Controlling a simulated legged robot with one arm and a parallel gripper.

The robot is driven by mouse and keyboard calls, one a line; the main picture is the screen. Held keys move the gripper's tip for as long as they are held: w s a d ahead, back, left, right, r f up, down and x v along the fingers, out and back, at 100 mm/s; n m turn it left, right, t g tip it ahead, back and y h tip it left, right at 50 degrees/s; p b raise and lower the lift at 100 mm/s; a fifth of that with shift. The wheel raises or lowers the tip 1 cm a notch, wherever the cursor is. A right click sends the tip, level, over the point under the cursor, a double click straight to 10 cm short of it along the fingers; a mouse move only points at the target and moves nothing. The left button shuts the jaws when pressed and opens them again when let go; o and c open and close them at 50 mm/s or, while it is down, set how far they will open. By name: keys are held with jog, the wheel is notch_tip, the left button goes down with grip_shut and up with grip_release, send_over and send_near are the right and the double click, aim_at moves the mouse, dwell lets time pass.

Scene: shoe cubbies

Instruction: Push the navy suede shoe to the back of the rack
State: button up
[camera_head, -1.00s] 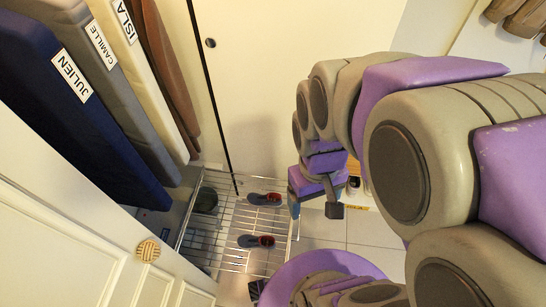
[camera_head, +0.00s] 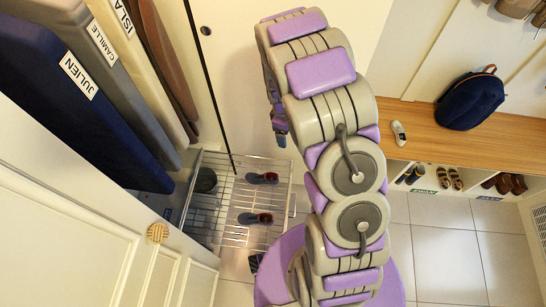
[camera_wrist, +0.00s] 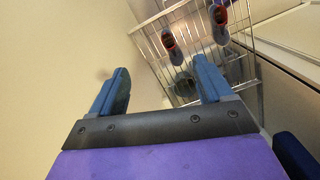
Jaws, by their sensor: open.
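Two dark bluish shoes with red linings, a pair by their look, lie apart on a wire rack (camera_head: 232,236): one upper shoe (camera_head: 262,178) and one lower shoe (camera_head: 256,219). I cannot tell their suede. In the wrist view one shoe (camera_wrist: 172,46) shows between the fingertips' directions, farther off, and the other shoe (camera_wrist: 220,22) is at upper right, both on the rack (camera_wrist: 190,10). My gripper (camera_wrist: 161,66) is open and empty, its blue fingers apart. In the head view my gripper (camera_head: 280,128) is partly hidden by my arm, above and right of the rack, apart from the shoes.
A dark round object (camera_head: 205,180) sits at the rack's left. Hanging garment bags (camera_head: 80,110) and a white panelled door (camera_head: 70,225) flank the left. A wooden bench (camera_head: 455,140) with a navy backpack (camera_head: 470,100) and shoe cubbies stands right. Tiled floor (camera_head: 440,250) is clear.

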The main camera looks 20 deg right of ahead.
notch_tip(320, 180, down, 12)
jog(key=w+a+n+p, duration=0.1)
jog(key=w+n+p, duration=0.1)
jog(key=w+n, duration=0.15)
jog(key=n+y+p, duration=0.1)
jog(key=n, duration=0.2)
send_over(273, 177)
jog(key=s, duration=0.1)
notch_tip(273, 177, down, 10)
jog(key=shift+a+t, duration=0.2)
jog(key=shift+t, duration=0.2)
notch_tip(273, 177, down, 17)
jog(key=b, duration=0.7)
jog(key=shift+s+f+b, duration=0.15)
jog(key=shift+b, duration=0.2)
jog(key=shift+c, duration=0.4)
jog(key=c, duration=1)
